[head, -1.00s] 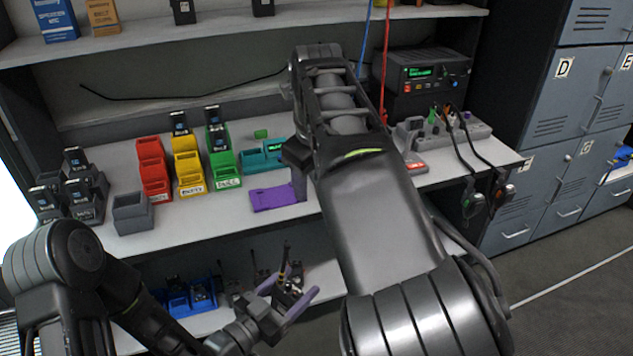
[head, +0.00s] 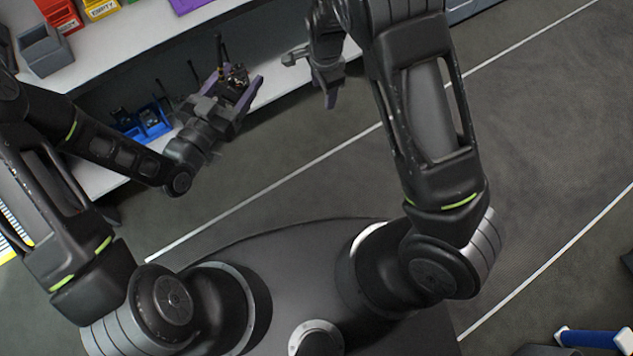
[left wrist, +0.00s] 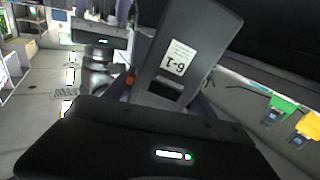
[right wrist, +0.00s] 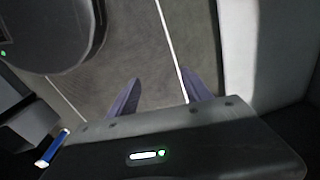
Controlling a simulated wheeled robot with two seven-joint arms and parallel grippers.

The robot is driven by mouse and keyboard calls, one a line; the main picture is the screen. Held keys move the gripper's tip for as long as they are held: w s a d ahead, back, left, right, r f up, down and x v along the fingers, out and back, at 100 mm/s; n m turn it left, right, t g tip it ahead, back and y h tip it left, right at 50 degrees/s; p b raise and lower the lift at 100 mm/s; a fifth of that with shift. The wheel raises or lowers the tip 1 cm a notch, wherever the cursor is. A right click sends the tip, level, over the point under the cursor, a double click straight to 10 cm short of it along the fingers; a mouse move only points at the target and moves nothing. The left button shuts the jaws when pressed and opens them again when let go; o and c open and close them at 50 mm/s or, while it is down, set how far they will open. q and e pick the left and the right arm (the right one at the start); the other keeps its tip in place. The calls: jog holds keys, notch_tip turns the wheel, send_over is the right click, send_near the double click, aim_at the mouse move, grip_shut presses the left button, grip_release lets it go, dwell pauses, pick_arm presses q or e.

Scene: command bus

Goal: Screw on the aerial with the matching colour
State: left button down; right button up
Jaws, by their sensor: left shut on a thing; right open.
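My left gripper (head: 236,84) is shut on a dark handheld radio (head: 235,73), held in front of the lower shelf. In the left wrist view the radio (left wrist: 186,62) shows its dark body with a white label, upside down. A small orange patch shows beside it. A thin dark aerial (head: 220,50) stands up at the radio's left in the head view; I cannot tell whether it is fixed to the radio. My right gripper (head: 331,98) is to the right of the radio, apart from it. Its fingers in the right wrist view (right wrist: 160,95) are open and empty.
A blue tray (head: 147,124) with dark items sits on the lower shelf, with thin dark sticks near it. Red, yellow and grey holders (head: 46,48) stand on the bench at top left. Open floor (head: 330,165) lies in front of the shelf.

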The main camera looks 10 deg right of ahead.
jog(key=s+f+n+g+y, duration=0.1)
jog(key=s+f+n+y, duration=0.1)
jog(key=s+f+n, duration=0.85)
jog(key=s+a+n+y, duration=0.1)
jog(key=s+a, duration=0.3)
jog(key=s, duration=0.3)
jog(key=s+a+n+y, duration=0.1)
jog(key=s+a+n, duration=0.1)
jog(key=s, duration=0.5)
jog(key=shift+a+f+t, duration=0.4)
jog(key=shift+a, duration=0.45)
pick_arm(q)
jog(key=shift+r, duration=0.15)
